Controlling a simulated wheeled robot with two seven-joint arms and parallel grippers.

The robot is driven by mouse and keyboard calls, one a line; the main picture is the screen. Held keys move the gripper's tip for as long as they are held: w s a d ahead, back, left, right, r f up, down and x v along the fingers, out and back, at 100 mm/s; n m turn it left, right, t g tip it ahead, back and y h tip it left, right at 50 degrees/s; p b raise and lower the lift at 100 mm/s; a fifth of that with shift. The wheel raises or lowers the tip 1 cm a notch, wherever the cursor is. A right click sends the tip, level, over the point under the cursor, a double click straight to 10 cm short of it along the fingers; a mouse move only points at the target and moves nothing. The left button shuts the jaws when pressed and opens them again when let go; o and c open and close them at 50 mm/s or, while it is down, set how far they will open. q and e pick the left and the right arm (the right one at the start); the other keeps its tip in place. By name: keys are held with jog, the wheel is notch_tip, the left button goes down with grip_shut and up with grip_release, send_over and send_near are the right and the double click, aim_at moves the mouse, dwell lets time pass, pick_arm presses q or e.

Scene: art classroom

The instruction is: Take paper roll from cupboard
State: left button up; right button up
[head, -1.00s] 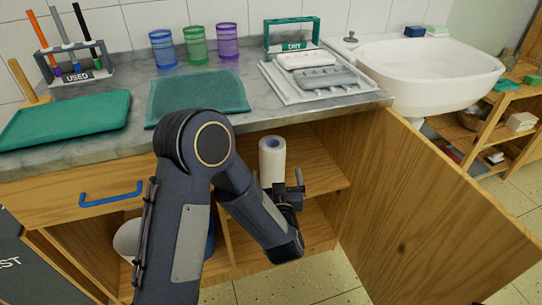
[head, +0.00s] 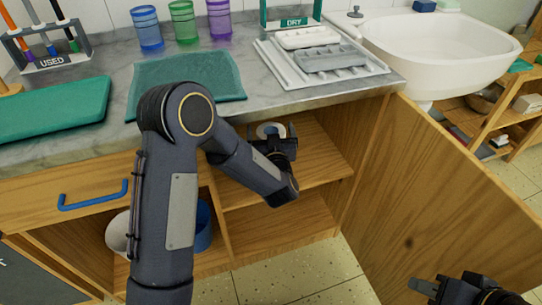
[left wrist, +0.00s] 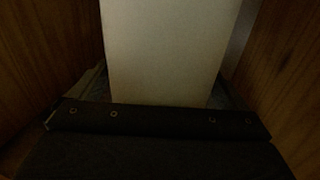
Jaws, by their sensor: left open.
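The white paper roll (head: 271,129) stands on the upper shelf inside the open cupboard (head: 318,165). In the head view only its top shows, with its lower part hidden by my left gripper. My left gripper (head: 274,143) is open in front of the roll. In the left wrist view the pale roll (left wrist: 165,50) fills the middle, very close, above the dark gripper body; contact cannot be told. My right gripper (head: 440,287) is at the lower right, cut off by the edge, and its jaws are unclear.
The cupboard door (head: 440,200) stands open to the right. The counter edge (head: 330,105) runs above the shelf. A white bucket (head: 118,235) and a blue one (head: 203,228) are in the left compartment. The lower right shelf (head: 275,228) is clear.

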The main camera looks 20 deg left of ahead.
pick_arm(q)
jog(key=shift+w, duration=0.15)
jog(key=c, duration=1.4)
